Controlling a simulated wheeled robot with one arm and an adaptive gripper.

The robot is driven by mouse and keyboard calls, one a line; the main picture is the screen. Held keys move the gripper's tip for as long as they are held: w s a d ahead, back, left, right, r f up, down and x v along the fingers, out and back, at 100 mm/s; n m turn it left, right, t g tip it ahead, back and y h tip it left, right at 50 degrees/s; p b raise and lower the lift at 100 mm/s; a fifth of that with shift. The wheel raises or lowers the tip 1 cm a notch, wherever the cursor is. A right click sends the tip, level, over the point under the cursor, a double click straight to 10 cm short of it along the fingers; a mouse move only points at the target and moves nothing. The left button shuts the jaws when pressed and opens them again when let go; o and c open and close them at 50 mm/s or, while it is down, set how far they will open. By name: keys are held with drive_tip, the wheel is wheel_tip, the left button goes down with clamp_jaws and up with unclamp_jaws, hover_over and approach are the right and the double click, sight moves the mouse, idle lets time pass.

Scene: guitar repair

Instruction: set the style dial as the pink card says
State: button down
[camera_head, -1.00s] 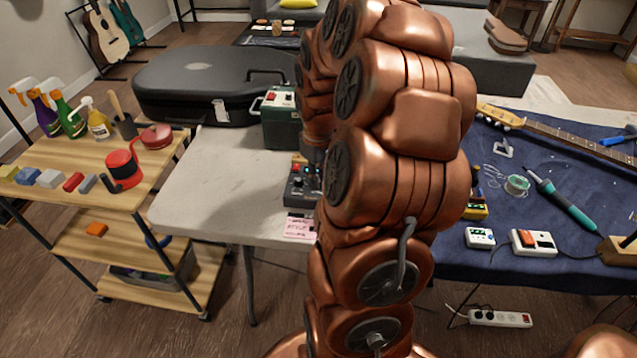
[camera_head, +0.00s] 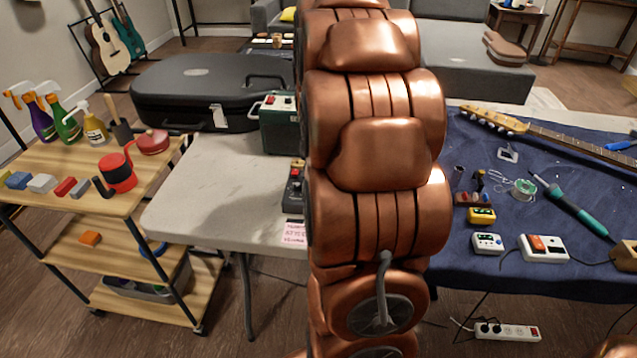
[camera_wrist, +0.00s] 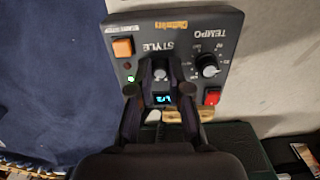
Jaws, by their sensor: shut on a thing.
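In the wrist view a dark grey control box (camera_wrist: 130,48) carries the labels STYLE and TEMPO, which read upside down. My gripper (camera_wrist: 160,68) is over the STYLE part, its two dark fingers shut on the style dial (camera_wrist: 160,74). The fingers hide most of the dial, so I cannot tell its pointer position. A small display (camera_wrist: 163,99) glows blue between the fingers; its characters are hard to read. In the head view the pink card (camera_head: 294,234) hangs at the table's front edge, partly hidden by my arm; its writing is too small to read fully.
The box has a tempo knob (camera_wrist: 207,65), an orange button (camera_wrist: 123,47) and a red switch (camera_wrist: 212,96) close to my fingers. In the head view a green case (camera_head: 279,124) and a black guitar case (camera_head: 205,92) stand behind on the grey table (camera_head: 215,185).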

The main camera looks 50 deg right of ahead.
drive_tip(key=shift+m, duration=1.3)
